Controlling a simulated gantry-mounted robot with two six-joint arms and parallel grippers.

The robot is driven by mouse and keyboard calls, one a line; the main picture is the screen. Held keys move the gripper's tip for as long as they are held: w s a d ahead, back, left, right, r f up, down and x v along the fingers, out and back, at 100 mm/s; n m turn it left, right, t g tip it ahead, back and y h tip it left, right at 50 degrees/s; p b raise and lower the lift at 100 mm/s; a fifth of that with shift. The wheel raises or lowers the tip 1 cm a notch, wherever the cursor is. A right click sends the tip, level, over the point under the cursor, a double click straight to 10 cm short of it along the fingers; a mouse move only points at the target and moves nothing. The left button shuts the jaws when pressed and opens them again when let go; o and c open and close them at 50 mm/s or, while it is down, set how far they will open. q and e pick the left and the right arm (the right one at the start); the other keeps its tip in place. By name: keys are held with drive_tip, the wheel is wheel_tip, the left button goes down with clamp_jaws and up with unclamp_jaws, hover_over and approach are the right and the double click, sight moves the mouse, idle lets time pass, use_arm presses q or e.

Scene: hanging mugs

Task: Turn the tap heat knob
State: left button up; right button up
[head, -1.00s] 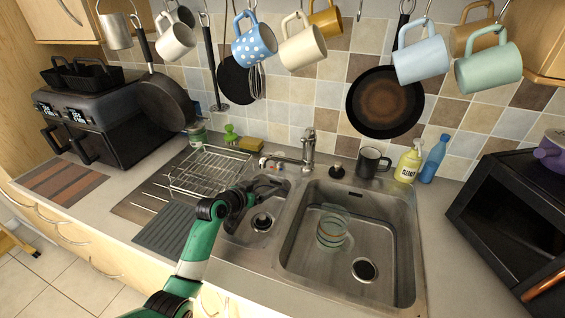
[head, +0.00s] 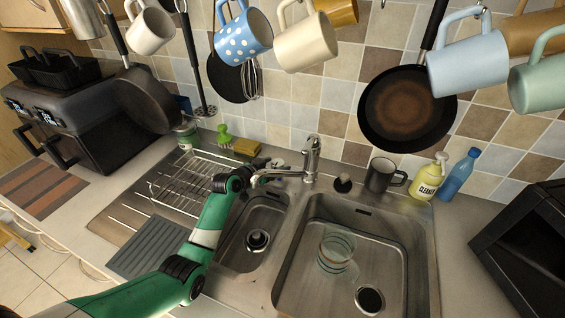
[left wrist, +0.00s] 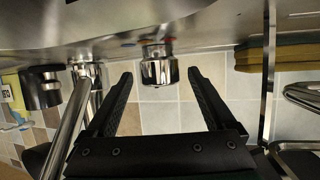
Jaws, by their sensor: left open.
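The chrome tap (head: 312,160) stands behind the sinks, its spout reaching left over the small basin. The tap heat knob (left wrist: 158,66) is a short chrome cylinder with red and blue marks by its base in the left wrist view; it also shows as a small light shape (head: 277,163) left of the tap in the head view. My left gripper (left wrist: 160,74) is open, a finger on either side of the knob's end, with gaps visible on both sides. In the head view the gripper (head: 262,169) is just in front of the knob, partly hidden by my wrist. My right gripper is out of view.
The spout (left wrist: 66,125) crosses close beside the left finger in the wrist view. A dish rack (head: 180,180) and a sponge (head: 246,146) lie left of the tap. A dark mug (head: 382,176) and a cleaner bottle (head: 428,180) stand right. A glass (head: 335,250) sits in the large sink.

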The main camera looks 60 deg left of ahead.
sight(282, 162)
use_arm(q)
drive_tip(key=b+x, duration=0.1)
drive_tip(key=x, duration=0.3)
drive_tip(key=shift+w+a+f, duration=0.15)
drive_tip(key=shift+w, duration=0.2)
